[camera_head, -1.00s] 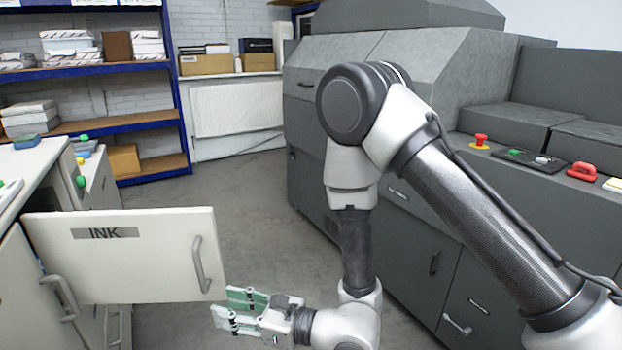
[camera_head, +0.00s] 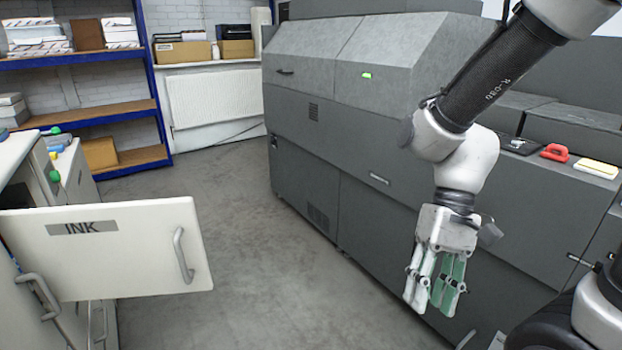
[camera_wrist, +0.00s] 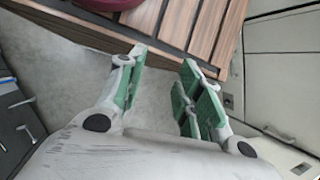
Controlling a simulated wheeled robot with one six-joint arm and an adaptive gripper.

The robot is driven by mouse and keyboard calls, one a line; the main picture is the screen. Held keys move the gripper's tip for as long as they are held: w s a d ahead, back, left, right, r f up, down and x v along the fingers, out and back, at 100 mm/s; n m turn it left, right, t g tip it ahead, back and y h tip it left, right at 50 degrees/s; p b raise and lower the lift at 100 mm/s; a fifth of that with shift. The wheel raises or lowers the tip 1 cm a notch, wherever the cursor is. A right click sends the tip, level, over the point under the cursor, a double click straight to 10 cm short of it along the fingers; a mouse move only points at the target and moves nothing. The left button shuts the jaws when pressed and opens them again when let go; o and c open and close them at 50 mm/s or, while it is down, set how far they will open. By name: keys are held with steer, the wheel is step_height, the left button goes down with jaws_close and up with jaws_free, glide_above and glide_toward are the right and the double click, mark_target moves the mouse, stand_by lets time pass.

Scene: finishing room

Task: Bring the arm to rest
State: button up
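My gripper (camera_head: 432,298) hangs fingers-down at the right of the head view, in front of the long grey machine. Its fingers with green pads stand apart in the wrist view (camera_wrist: 163,75), with nothing between them. My arm reaches down from the upper right and is bent at the elbow. The gripper is well apart from the white INK door (camera_head: 110,262) on the left, which stands swung out from its cabinet.
The grey machine (camera_head: 330,150) fills the back and right. A blue-framed shelf (camera_head: 100,118) stands at the far left. Bare floor (camera_head: 250,235) lies between door and machine. A slatted wooden surface (camera_wrist: 190,32) and part of a dark red object (camera_wrist: 108,4) show in the wrist view.

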steer(key=w+d+r+m+t+h, duration=0.1)
steer(key=w+d+r+t+h, duration=0.1)
steer(key=d+r+t, duration=0.7)
steer(key=w+d+r, duration=0.1)
steer(key=d+r, duration=0.4)
steer(key=d, duration=0.3)
steer(key=shift+w+r+t+h, duration=0.2)
steer(key=shift+w+t+h, duration=0.1)
steer(key=shift+w, duration=0.05)
steer(key=shift+a, duration=0.1)
